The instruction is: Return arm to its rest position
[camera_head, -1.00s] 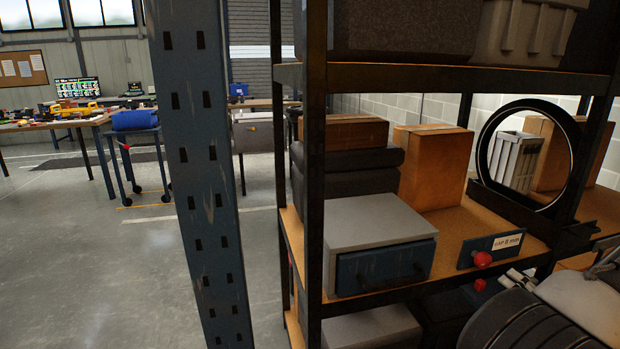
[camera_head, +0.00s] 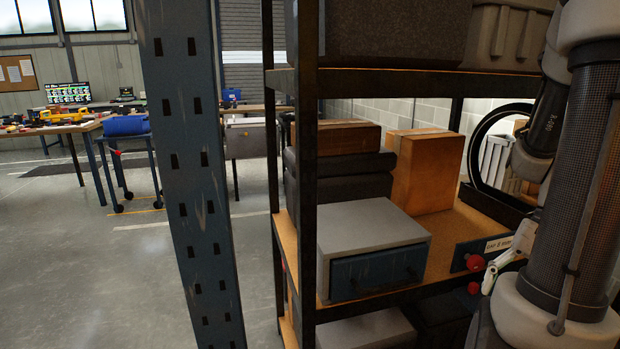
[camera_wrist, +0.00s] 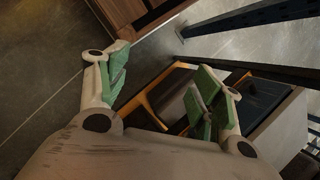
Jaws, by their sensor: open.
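My gripper (camera_wrist: 160,93) is in the wrist view, its two green-padded fingers spread wide apart with nothing between them. Behind the fingers show the floor, an orange-edged frame with dark contents and a dark shelf post. In the head view my arm stands at the right, in front of the shelving, with a dark ribbed link between pale joints.
A blue upright post (camera_head: 193,180) and a dark shelf rack (camera_head: 305,190) stand close in front. The rack holds a grey drawer box (camera_head: 370,230), a cardboard box (camera_head: 425,170) and a wheel rim (camera_head: 476,135). Open floor (camera_head: 95,270) lies to the left.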

